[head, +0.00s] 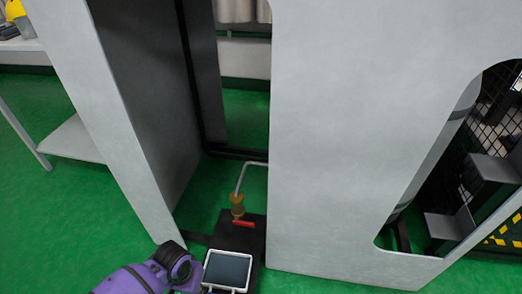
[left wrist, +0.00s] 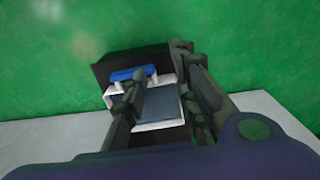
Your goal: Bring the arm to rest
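My left arm (head: 150,272), purple with a dark grey joint, comes in at the bottom left of the head view. Its end is beside a white-framed device with a dark screen (head: 228,270). My left gripper (left wrist: 160,80) shows in the left wrist view with its two dark fingers spread apart. The screen device (left wrist: 162,106) appears between the fingers; I cannot tell whether they touch it. No object is clearly gripped. The fingertips are not clear in the head view. My right arm and gripper are not in view.
Large grey panels (head: 340,130) stand close behind and right. A blue part (left wrist: 134,73) is beside the screen. A white table (head: 72,140) stands left; green floor (head: 50,220) is clear.

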